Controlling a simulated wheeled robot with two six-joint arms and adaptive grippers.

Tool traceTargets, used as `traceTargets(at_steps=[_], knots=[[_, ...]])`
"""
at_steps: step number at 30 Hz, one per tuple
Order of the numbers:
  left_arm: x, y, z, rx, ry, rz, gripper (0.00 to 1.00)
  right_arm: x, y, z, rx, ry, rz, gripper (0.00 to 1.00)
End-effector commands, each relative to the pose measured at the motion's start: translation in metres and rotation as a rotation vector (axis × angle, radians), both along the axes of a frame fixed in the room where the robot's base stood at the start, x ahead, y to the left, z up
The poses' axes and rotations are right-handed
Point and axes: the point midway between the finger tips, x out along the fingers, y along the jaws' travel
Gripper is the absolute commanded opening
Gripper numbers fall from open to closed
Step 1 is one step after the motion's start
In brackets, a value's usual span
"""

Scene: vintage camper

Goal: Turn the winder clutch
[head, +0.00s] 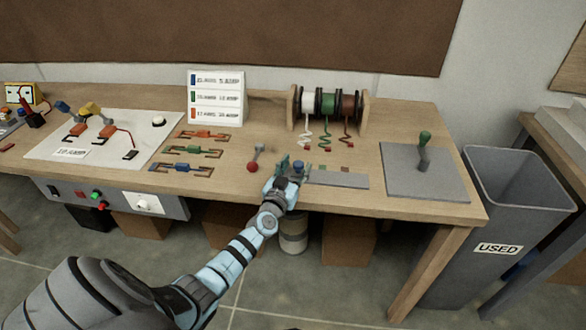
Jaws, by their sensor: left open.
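The knob is at the left end of a flat grey strip (340,179). A small lever with a red ball (253,167) is just left of the hand. A green-handled lever (424,146) stands upright on a grey plate (426,184) at the right. No label shows which of these is the winder clutch. My right gripper is not in view.
A wooden rack (364,109) holds white, green and brown wire spools behind the hand. Several coloured fuse pieces lie left, before a white label card (216,98). A white board (105,132) with wiring is farther left. A grey "USED" bin (510,205) stands right.

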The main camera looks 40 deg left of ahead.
Motion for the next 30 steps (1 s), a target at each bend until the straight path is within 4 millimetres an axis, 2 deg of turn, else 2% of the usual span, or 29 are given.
traceTargets(at_steps=[5,12,16,20,30], knots=[[-0.019,-0.004,-0.001,-0.001,0.0,0.0,0.48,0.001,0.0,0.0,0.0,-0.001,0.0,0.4],[-0.085,-0.021,-0.001,0.0,0.003,0.0,0.48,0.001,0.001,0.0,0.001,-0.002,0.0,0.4],[-0.108,-0.027,-0.001,0.001,0.001,0.001,0.48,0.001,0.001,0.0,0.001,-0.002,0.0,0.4],[-0.117,-0.029,0.0,0.0,0.0,0.002,0.48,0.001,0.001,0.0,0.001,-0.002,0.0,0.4],[-0.117,-0.029,0.0,0.0,0.0,0.002,0.48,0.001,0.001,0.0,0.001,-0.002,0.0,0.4]])
